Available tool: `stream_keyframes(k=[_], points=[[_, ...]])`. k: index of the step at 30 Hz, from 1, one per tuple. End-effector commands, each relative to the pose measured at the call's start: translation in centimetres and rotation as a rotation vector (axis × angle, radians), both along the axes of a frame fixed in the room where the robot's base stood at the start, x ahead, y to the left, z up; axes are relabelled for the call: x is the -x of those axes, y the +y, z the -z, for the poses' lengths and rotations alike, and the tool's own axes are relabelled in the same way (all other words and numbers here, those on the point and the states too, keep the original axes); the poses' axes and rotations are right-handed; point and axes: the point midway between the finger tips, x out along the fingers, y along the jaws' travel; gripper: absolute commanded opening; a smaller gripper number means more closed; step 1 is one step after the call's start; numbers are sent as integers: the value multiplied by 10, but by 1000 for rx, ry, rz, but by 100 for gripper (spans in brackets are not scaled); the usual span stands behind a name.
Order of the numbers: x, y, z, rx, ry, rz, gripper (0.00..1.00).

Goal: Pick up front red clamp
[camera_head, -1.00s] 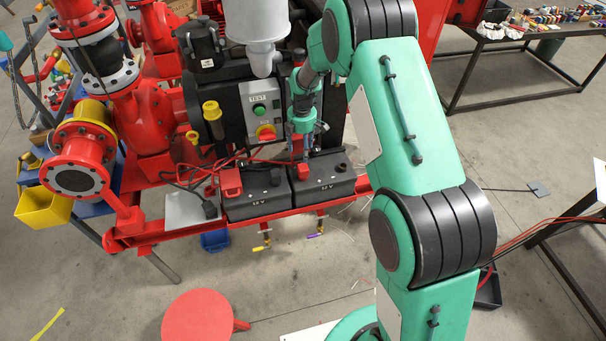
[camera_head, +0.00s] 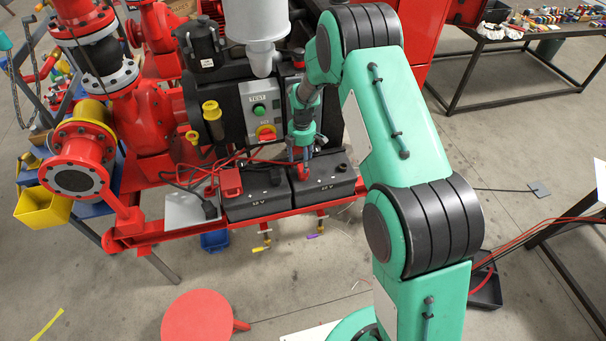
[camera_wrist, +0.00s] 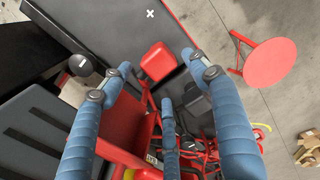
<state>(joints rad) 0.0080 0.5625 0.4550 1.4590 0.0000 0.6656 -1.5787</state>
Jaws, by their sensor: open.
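A red clamp (camera_wrist: 158,61) sits on a dark battery (camera_wrist: 122,35), close to a plus mark, in the wrist view. In the head view this red clamp (camera_head: 301,172) is mostly hidden by my gripper (camera_head: 301,158) above the right battery (camera_head: 325,185). A second red clamp (camera_head: 231,182) sits on the left battery (camera_head: 255,204). My gripper (camera_wrist: 157,84) is open, with blue fingers spread either side of the nearer clamp and a third finger below it in the wrist view. Whether any finger touches it I cannot tell.
Red and black cables (camera_head: 205,170) run across the battery tops. A red rail (camera_head: 155,236) runs along the front. A round red stool (camera_head: 197,318) stands on the open floor in front.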

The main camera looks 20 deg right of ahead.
Motion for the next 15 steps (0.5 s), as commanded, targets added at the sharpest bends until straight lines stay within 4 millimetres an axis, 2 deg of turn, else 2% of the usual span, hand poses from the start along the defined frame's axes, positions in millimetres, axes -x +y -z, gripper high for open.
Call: stream_keyframes(k=[7,15], points=[[1,1,30,0,1,0,61],[0,1,38,0,-1,0,61]])
